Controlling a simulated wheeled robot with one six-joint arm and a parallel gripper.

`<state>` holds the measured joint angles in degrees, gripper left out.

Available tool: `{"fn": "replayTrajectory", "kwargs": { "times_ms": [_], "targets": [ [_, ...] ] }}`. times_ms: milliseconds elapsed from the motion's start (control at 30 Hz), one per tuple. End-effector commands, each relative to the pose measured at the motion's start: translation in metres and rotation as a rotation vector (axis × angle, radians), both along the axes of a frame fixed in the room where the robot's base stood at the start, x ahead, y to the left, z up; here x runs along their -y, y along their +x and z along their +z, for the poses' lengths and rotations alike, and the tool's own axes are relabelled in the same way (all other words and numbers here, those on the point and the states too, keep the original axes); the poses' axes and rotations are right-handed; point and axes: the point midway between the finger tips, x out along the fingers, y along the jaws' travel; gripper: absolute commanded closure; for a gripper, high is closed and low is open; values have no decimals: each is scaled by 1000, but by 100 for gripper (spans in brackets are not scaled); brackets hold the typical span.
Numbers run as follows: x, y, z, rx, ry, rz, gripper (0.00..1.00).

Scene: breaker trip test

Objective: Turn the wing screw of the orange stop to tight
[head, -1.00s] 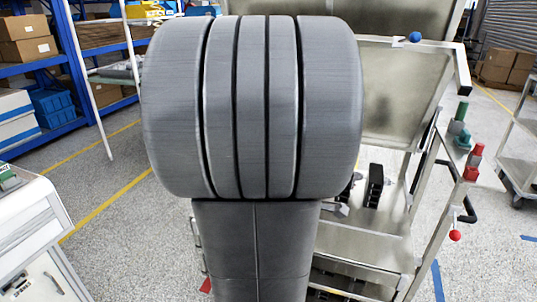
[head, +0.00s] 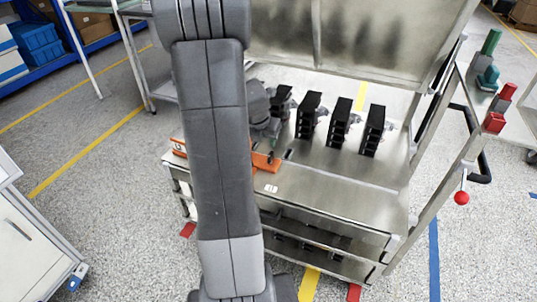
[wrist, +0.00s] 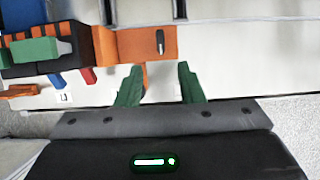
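In the wrist view the orange stop (wrist: 134,44) lies beyond my fingertips, with a small upright dark-and-silver piece on it that looks like the wing screw (wrist: 160,42). My gripper (wrist: 158,72) has two green fingers spread apart, with nothing between them. The fingertips are just short of the stop in the picture; the exact gap cannot be told. In the head view the orange part (head: 264,164) shows at the right of my arm, on the cart top. My arm hides much of that area, and the screw's turn is too small to read.
In the wrist view an orange-and-black fixture with a green block (wrist: 32,50), a blue lever (wrist: 57,80) and a red lever (wrist: 88,75) is at left. Several black breaker-like blocks (head: 338,122) stand on the cart top (head: 330,190). An upright panel (head: 350,40) rises behind.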

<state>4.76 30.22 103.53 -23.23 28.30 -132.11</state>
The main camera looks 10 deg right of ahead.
Motion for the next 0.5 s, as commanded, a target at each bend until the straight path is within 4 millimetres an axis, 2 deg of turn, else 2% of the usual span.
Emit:
{"fn": "replayTrajectory", "kwargs": {
  "times_ms": [33,200,500],
  "targets": [
    [3,3,-16,-5,0,-1,65],
    [11,15,-50,-3,1,-4,65],
    [21,30,-92,-2,1,-4,65]
  ]
}}
